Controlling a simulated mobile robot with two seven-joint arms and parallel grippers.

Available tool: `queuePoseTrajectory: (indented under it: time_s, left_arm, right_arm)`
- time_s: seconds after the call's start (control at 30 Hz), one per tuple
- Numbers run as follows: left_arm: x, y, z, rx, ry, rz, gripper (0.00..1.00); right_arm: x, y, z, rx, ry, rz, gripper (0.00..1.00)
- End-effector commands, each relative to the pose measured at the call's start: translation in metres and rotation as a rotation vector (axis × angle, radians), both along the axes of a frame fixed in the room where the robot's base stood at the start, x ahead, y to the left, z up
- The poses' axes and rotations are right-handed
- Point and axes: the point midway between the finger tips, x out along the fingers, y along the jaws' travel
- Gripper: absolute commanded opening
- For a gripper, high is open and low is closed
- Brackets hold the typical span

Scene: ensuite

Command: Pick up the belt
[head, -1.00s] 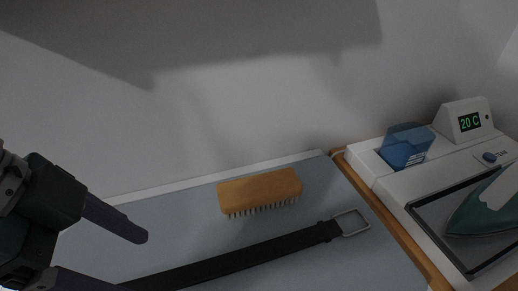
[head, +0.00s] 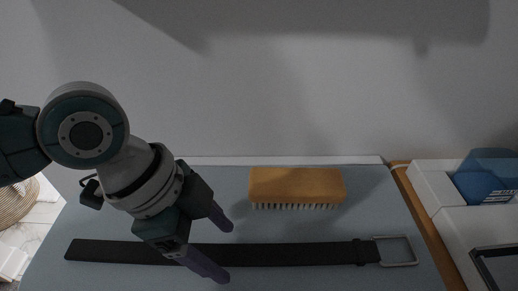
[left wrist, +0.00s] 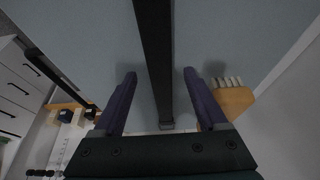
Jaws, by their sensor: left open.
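The black belt (head: 300,254) lies flat and stretched out left to right on the blue-grey board, with its square metal buckle (head: 397,250) at the right end. My left gripper (head: 226,253) is open, its two purple fingers on either side of the belt's line in the head view. In the left wrist view, the belt (left wrist: 154,50) runs between the spread fingers of my left gripper (left wrist: 160,74), which holds nothing. How high the fingertips are above the board is hard to tell. My right gripper is not in view.
A wooden brush (head: 297,184) lies bristles toward me just behind the belt. The board (head: 120,272) has a wall behind it. A white appliance (head: 460,225) with a blue container (head: 487,177) stands at the right. A woven basket (head: 15,203) is at the far left.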

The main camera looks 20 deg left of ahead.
Motion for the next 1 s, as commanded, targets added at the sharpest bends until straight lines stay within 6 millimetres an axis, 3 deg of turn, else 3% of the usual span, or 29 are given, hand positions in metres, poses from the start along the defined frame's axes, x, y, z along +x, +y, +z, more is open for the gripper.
queuePoseTrajectory:
  time_s: [0.3, 0.9, 1.0]
  left_arm:
    - [0.0007, -0.0026, -0.0066, 0.001, -0.001, -0.001, 0.74]
    - [0.0007, -0.0023, -0.0064, 0.001, -0.001, -0.001, 0.06]
    - [0.0007, -0.0023, -0.0064, 0.001, -0.001, -0.001, 0.0]
  right_arm:
    - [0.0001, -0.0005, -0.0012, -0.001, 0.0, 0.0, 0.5]
    - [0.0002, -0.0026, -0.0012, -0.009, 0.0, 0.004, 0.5]
    - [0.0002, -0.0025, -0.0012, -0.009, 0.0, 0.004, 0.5]
